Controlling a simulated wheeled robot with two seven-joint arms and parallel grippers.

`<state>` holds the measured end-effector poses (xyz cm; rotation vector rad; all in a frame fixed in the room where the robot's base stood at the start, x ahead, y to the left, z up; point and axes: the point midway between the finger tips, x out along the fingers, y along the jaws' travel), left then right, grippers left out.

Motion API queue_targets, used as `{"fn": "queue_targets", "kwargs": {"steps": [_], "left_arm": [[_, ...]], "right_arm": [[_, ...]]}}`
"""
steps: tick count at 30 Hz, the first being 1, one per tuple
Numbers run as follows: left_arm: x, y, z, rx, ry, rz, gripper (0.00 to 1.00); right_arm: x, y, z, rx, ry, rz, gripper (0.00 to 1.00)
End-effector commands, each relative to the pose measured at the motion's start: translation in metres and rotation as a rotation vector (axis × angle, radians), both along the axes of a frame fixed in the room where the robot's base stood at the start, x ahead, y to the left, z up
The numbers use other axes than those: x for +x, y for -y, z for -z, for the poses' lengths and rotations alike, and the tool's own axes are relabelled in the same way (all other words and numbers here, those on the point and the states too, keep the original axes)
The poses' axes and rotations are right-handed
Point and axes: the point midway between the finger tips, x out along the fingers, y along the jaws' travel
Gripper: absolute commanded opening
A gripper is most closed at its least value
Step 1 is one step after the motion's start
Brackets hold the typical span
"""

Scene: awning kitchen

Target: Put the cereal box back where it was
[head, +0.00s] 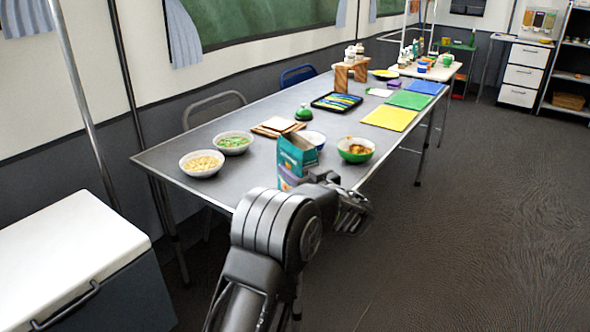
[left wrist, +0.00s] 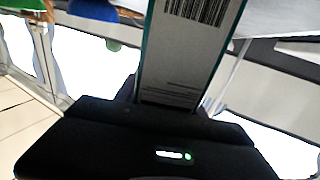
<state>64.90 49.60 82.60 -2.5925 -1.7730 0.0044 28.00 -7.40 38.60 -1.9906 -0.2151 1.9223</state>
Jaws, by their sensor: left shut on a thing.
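The cereal box (head: 297,157) is teal with a lilac lower part. In the head view it stands close to upright at the near part of the long grey table, partly hidden behind my left arm. My left gripper (head: 322,178) is shut on it. In the left wrist view the cereal box (left wrist: 190,50) fills the space above the gripper body and shows a white side with a barcode. I cannot tell whether its bottom touches the table. My right gripper is not in view.
Bowls of pale cereal (head: 202,163) and green pieces (head: 233,143) stand left of the box. A green bowl (head: 355,149) stands right of it, a white bowl (head: 312,138) behind. The grey table (head: 165,158) has bare room at its near left corner. A white-topped chest (head: 65,250) stands left.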

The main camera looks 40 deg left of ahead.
Motion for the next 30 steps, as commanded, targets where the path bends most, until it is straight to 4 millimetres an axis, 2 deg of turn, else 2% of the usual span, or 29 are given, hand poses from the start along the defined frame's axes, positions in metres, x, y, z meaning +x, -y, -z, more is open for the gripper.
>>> {"fn": "queue_targets", "kwargs": {"steps": [9, 10, 17, 27, 30], "left_arm": [[0.0001, 0.0, 0.0016, -0.001, 0.002, 0.0, 0.08], [0.0001, 0.0, 0.0009, -0.001, 0.002, 0.0, 0.48], [0.0001, 0.0001, 0.0004, -0.001, 0.002, 0.0, 0.67], [0.0001, 0.0001, -0.0016, -0.001, 0.002, 0.0, 0.68], [-0.0017, 0.0077, -0.0001, -0.002, 0.002, 0.002, 0.68]], "right_arm": [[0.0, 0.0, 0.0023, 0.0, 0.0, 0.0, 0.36], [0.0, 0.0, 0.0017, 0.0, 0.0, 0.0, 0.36], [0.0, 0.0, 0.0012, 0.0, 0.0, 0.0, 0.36], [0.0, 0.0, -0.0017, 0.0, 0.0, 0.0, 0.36], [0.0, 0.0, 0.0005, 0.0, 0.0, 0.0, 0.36]]}}
